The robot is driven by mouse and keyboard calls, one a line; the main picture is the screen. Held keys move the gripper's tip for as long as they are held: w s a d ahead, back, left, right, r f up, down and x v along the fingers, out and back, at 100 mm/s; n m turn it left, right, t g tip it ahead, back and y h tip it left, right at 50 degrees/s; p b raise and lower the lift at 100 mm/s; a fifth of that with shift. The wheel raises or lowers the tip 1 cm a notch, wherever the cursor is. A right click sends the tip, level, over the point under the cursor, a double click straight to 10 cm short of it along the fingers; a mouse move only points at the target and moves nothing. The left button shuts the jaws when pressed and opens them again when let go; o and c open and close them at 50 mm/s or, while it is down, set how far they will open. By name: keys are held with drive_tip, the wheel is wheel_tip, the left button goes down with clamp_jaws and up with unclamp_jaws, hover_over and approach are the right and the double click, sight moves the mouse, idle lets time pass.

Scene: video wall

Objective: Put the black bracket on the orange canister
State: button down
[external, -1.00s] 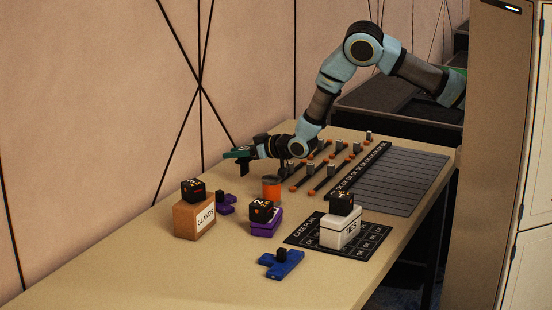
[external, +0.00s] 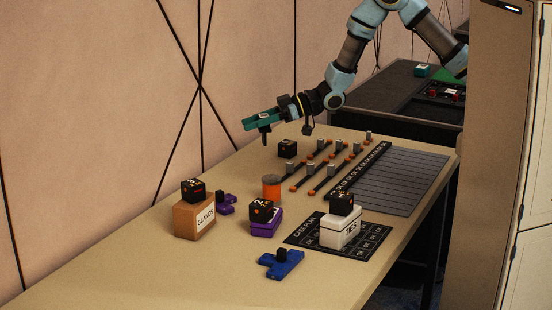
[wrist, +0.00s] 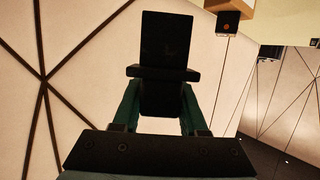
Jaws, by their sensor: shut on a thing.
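My gripper (external: 262,121) has teal fingers and is shut on the black bracket (external: 264,137), raised above the far left part of the table. In the wrist view the bracket (wrist: 165,50) appears as a dark upright plate with a crosswise bar, between the teal fingers (wrist: 160,105). The orange canister (external: 271,189) stands upright on the table with a dark grey top. It is below the gripper, nearer the external camera and apart from the bracket. I cannot make out the canister in the wrist view.
A black cube (external: 287,149) stands behind the canister. A cardboard box (external: 195,220), a purple block (external: 265,228) and a white box (external: 340,231) each carry a black cube. A blue piece (external: 281,264) lies in front. Several orange-ended rods lie right. The front left table is clear.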

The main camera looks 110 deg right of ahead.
sight(260, 130)
drive_tip(key=shift+s+a+r+n+y, duration=0.25)
drive_tip(key=shift+a+r+n+y, duration=0.1)
drive_tip(key=shift+a, duration=0.3)
drive_tip(key=shift+s+a+r+n+y, duration=0.25)
drive_tip(key=shift+a+r+y, duration=0.1)
drive_tip(key=shift+a, duration=0.25)
wheel_tip(260, 130, down, 10)
drive_tip(key=p, duration=0.3)
drive_tip(key=shift+a+y, duration=0.3)
drive_tip(key=shift+f, duration=0.15)
drive_tip(key=shift+c, duration=2.2)
unclamp_jaws()
